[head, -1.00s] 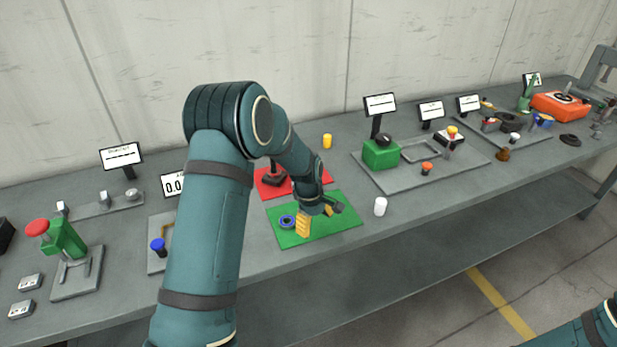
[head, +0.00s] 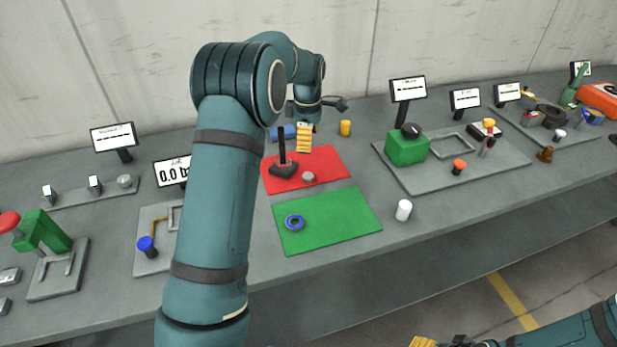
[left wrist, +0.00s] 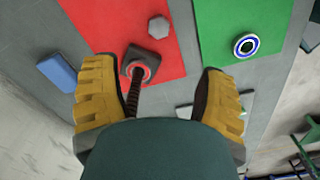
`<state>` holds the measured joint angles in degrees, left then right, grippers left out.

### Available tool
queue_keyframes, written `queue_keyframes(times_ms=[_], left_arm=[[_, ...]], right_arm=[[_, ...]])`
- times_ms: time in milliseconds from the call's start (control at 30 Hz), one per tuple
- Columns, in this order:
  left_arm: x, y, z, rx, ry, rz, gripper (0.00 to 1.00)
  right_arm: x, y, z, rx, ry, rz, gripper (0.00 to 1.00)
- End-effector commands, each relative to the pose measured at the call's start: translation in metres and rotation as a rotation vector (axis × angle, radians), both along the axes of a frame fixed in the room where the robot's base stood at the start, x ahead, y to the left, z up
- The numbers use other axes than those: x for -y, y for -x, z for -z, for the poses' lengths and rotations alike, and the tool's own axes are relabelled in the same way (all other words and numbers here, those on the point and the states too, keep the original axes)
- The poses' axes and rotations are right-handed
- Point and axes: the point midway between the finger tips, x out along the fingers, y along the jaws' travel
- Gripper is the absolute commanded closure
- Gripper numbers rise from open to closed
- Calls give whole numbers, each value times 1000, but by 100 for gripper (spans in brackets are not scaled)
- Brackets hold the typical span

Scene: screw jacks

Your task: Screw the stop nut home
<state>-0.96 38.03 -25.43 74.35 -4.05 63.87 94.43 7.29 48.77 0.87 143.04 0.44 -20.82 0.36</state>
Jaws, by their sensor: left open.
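A dark screw jack with an upright threaded rod (head: 282,150) stands on the red mat (head: 326,160). A grey hexagonal piece (head: 308,176) lies on the same mat beside it. A blue ring with a pale inner rim (head: 294,222) lies on the green mat (head: 335,222). Which of the two is the stop nut I cannot tell. My left gripper (head: 306,150) is open above the back of the red mat. In the left wrist view the rod (left wrist: 134,92) shows between its yellow fingers, nearer the left one. My right gripper (head: 440,343) is mostly cut off at the bottom edge.
A blue block (head: 284,132) and a yellow cylinder (head: 345,128) stand at the back. A white cylinder (head: 403,210) stands right of the green mat. A grey plate with a green box (head: 408,147) is further right. My left arm hides part of the table.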

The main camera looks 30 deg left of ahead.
Motion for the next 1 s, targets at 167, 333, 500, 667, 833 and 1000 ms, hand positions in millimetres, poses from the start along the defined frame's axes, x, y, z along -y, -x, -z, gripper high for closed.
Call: queue_keyframes(times_ms=[167, 333, 500, 667, 833, 1000], left_arm=[[0, 0, 15, -2, 1, 1, 28], [-1, 1, 48, -4, 1, 0, 28], [0, 1, 75, -3, 1, 1, 28], [0, 0, 86, 0, 0, 1, 28], [0, 0, 87, 0, 0, 2, 28], [0, 0, 87, 0, 0, 2, 28]], right_arm=[[0, 0, 3, -1, 0, -1, 41], [0, 2, 8, -5, -1, -4, 41], [-1, 3, 11, -7, -2, -6, 41], [-1, 4, 13, -9, -3, -8, 41], [-1, 4, 12, -9, -3, -8, 41], [-1, 4, 12, -9, -3, -8, 41]])
